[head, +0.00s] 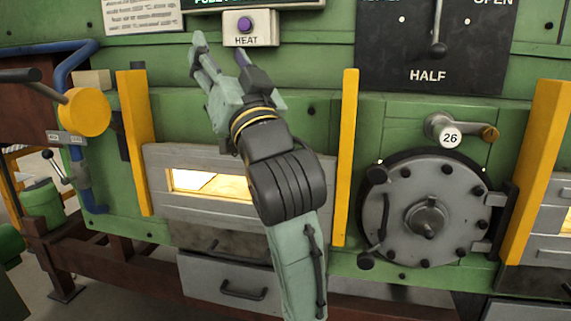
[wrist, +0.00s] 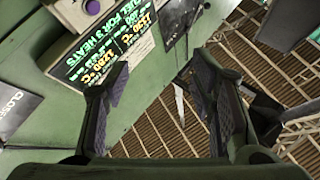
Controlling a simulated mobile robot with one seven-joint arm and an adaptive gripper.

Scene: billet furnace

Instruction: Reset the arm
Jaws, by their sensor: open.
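My arm rises from the bottom middle of the head view, in front of the green furnace front. My gripper (head: 222,55) is raised, its fingers pointing up, just left of and below the purple HEAT button (head: 245,25) as seen in the picture. In the wrist view my gripper (wrist: 158,82) has its two dark padded fingers well apart, with nothing between them. Beyond them show a display sign (wrist: 105,50) with green and orange text and a ribbed brown ceiling. The purple button also shows in the wrist view (wrist: 93,7).
A glowing slot (head: 195,181) lies behind my arm, between yellow posts (head: 345,160). A lever (head: 438,45) hangs at HALF. A round bolted hatch (head: 425,205) and a handle marked 26 (head: 450,138) are at right. A yellow knob (head: 84,112) sticks out at left.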

